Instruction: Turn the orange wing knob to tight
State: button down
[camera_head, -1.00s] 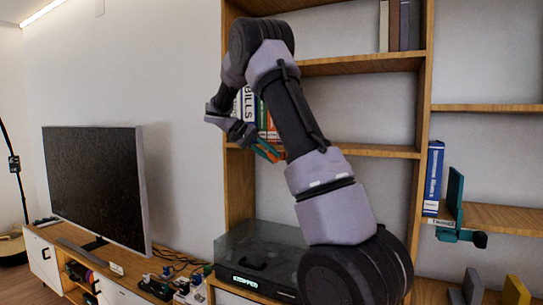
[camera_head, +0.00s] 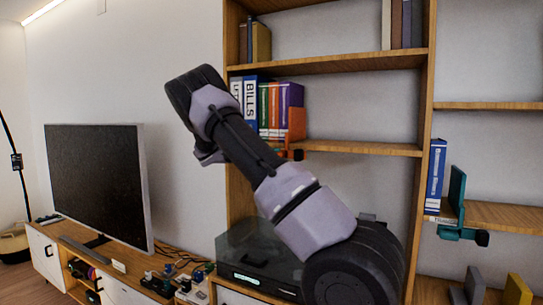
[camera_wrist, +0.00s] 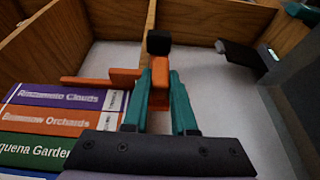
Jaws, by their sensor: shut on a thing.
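The orange bookend clamp (camera_head: 297,124) stands at the right end of the book row on the middle shelf. Its lower part with a black end piece (camera_head: 298,155) shows just under the shelf edge. In the wrist view, my gripper (camera_wrist: 160,92) has its teal fingers shut on the orange wing knob (camera_wrist: 160,80), with the black end piece (camera_wrist: 158,42) just beyond. An orange bar of the clamp (camera_wrist: 112,77) reaches left beside the books. In the head view my arm hides the gripper. The knob's setting and any tight mark cannot be read.
Books and binders (camera_head: 270,105) stand left of the clamp. A teal bookend clamp (camera_head: 457,195) is on the right shelf beside a blue binder (camera_head: 436,175). A glass-lidded turntable (camera_head: 258,255) is below. A television (camera_head: 97,190) stands left. The middle shelf (camera_head: 370,148) is clear rightward.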

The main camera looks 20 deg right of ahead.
jog(key=shift+h, duration=0.3)
jog(key=c, duration=0.7)
grip_release()
jog(key=shift+a, duration=0.1)
jog(key=v, duration=1)
jog(key=shift+w+a, duration=0.25)
jog(key=shift+w, duration=0.05)
